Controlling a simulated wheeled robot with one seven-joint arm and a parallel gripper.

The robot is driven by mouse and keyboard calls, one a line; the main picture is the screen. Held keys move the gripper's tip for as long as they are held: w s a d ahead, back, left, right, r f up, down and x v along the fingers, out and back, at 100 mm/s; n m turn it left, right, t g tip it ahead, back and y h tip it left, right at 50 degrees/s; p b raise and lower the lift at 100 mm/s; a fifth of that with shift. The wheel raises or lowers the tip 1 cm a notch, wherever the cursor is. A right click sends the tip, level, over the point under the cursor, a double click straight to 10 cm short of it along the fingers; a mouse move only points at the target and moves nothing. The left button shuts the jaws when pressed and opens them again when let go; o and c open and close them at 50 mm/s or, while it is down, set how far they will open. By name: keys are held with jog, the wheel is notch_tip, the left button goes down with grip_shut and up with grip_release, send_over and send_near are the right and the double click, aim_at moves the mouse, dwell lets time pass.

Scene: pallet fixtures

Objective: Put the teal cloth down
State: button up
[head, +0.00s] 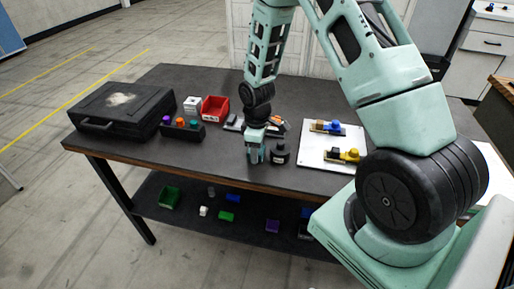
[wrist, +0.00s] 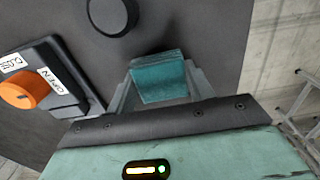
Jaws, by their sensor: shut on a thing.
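My gripper (head: 254,156) points down over the front middle of the dark table (head: 215,160) in the head view. In the wrist view, my gripper (wrist: 160,88) is shut on the teal cloth (wrist: 160,76), a small folded block between the two grey fingers. The dark tabletop lies behind the cloth. I cannot tell whether the cloth touches the tabletop. In the head view, the cloth cannot be told apart from the teal gripper parts.
A black round object (head: 280,154) stands just right of my gripper. A white board (head: 333,160) with fixtures lies further right. A black case (head: 122,107), a knob rack (head: 181,129) and a red bin (head: 215,107) stand left. An orange knob (wrist: 25,88) shows in the wrist view.

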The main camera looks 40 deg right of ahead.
jog(key=shift+f, duration=0.15)
jog(key=o, duration=1)
notch_tip(320, 180, up, 12)
jog(key=b, duration=0.2)
jog(key=s+a+r, duration=0.3)
jog(key=s+a, duration=0.1)
jog(key=a, duration=0.4)
jog(key=s+a+r, duration=0.2)
jog(key=s+a, duration=0.1)
jog(key=a, duration=0.4)
jog(key=shift+y, duration=0.3)
jog(key=s+a+r, duration=0.1)
jog(key=s+a, duration=0.2)
jog(key=s, duration=0.2)
jog(key=s+a+r, duration=0.1)
jog(key=s+a, duration=0.2)
jog(key=s, duration=0.3)
jog(key=s+a+r, duration=0.1)
jog(key=s+a, duration=0.2)
jog(key=s, duration=0.3)
jog(key=shift+s+a, duration=0.1)
jog(key=shift+a, duration=0.15)
